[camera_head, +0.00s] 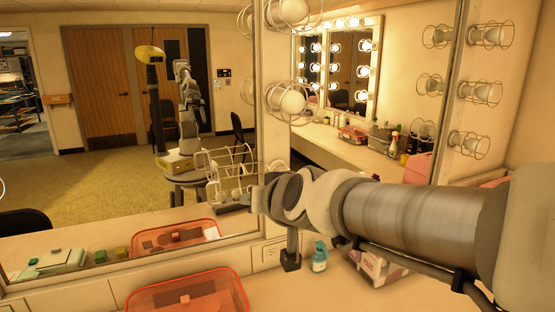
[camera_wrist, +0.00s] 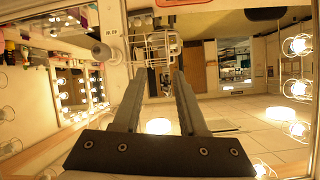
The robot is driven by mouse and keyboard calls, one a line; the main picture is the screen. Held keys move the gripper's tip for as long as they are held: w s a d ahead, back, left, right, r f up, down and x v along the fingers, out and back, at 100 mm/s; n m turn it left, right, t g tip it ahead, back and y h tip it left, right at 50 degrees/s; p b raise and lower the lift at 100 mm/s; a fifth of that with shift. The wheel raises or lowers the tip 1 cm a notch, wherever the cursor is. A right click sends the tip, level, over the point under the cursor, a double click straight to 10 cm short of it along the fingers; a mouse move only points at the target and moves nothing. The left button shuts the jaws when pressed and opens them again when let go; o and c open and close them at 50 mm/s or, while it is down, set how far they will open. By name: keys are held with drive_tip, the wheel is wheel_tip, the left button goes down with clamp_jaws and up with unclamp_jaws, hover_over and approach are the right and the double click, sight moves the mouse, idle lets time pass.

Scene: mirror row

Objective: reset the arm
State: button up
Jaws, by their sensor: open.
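My arm reaches in from the right in the head view, across the front of the mirror and above the counter. My gripper shows clearly in the wrist view (camera_wrist: 157,78). Its two grey fingers stand apart, with no object visible between them. A white wire rack (camera_wrist: 155,45) appears beyond the fingertips; a similar wire shape (camera_head: 228,165) shows left of the arm's end in the head view. I cannot tell whether it is real or reflected. The fingers are hard to make out in the head view.
A translucent red tray (camera_head: 190,297) lies on the counter below the mirror. A teal bottle (camera_head: 320,258) and a pink-and-white box (camera_head: 378,268) stand under my arm. Caged bulbs (camera_head: 290,100) line the mirror frame. The mirror reflects the room and my body.

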drive_tip(key=s+d+f+m+g+h, duration=0.1)
drive_tip(key=s+d+f+g+h, duration=0.1)
drive_tip(key=s+d+f, duration=0.3)
drive_tip(key=s+d+f+m+g+h, duration=0.1)
drive_tip(key=s+d+f+g+h, duration=0.2)
drive_tip(key=s+d, duration=0.9)
drive_tip(key=s+f+g, duration=0.1)
drive_tip(key=s, duration=0.2)
drive_tip(key=shift+s+d+f, duration=0.25)
drive_tip(key=shift+d+f, duration=0.05)
drive_tip(key=shift+f, duration=0.1)
